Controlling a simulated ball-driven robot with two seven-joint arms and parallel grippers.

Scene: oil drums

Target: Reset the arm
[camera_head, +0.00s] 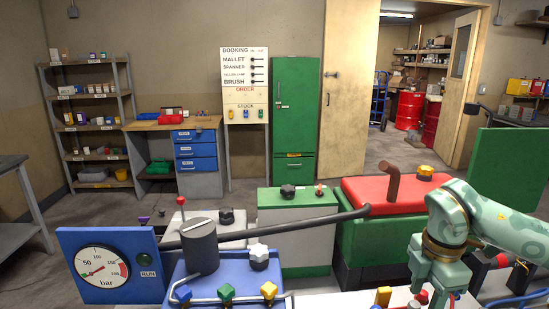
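My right arm, pale green, comes in from the right edge. Its gripper (436,296) points down at the lower right, above a pale surface with small coloured knobs. The fingertips are at the bottom edge, and their opening is not clear. My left gripper is not in view. A long dark bar (290,224) runs from a dark cylinder (200,248) on the blue machine toward the red-topped green machine. My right gripper is well to the right of this bar and apart from it.
A pressure gauge panel (108,267) stands at the left of the blue machine (225,283). A red lid (368,192) with a brown upright handle lies behind my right arm. Shelves (93,120), a green cabinet (296,110) and red drums (409,111) stand farther back, beyond open floor.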

